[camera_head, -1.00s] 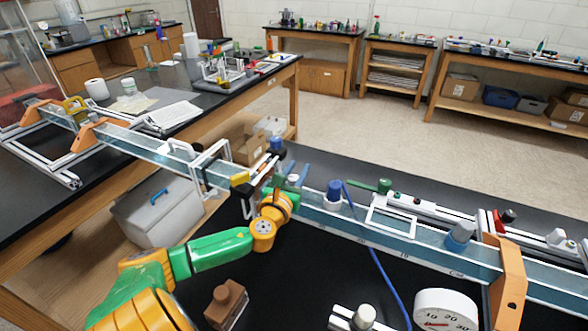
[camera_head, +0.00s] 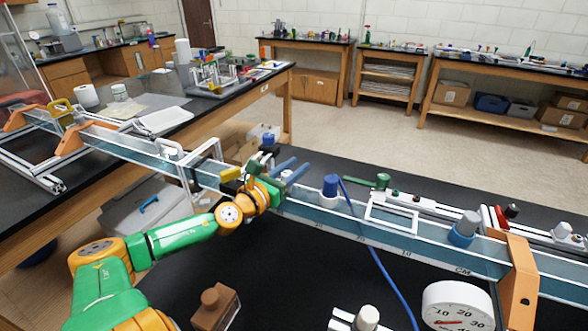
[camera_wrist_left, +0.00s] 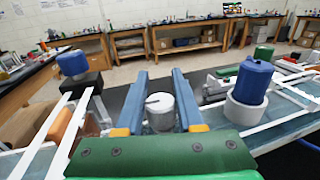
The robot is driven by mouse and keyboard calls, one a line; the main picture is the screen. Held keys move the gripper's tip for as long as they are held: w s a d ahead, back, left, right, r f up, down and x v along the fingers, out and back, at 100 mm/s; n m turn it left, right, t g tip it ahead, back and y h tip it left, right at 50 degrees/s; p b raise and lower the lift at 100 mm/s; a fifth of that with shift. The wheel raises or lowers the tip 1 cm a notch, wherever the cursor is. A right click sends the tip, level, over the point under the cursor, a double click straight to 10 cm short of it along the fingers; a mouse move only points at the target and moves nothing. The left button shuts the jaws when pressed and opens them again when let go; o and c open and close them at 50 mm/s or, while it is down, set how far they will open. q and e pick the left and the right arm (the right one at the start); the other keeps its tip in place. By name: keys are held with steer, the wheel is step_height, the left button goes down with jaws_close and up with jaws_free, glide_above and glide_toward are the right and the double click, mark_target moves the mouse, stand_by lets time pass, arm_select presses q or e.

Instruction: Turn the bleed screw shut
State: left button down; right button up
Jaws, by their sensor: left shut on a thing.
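A short whitish round cylinder (camera_wrist_left: 160,111) with a dark line across its top, which looks like the bleed screw, stands on the channel in the left wrist view. My left gripper (camera_wrist_left: 161,77) has one blue finger on each side of it and is shut on it. My right gripper is not in view.
A blue knob (camera_head: 330,187) with a blue cable stands just right of the gripper; it is close in the left wrist view (camera_wrist_left: 254,80). A white-framed gate (camera_head: 205,166) stands left. A round dial (camera_head: 458,308) and brown block (camera_head: 215,306) are in front.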

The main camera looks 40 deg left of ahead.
mark_target(283, 177)
arm_select(q)
steer(key=c, duration=0.7)
jaws_free()
steer(key=shift+o, duration=0.8)
steer(key=shift+w, duration=0.15)
steer(key=shift+s+f, duration=0.15)
steer(key=shift+s, duration=0.65)
steer(key=shift+s+d+p, duration=0.2)
steer(key=shift+s+p, duration=0.15)
steer(key=shift+s, duration=2.45)
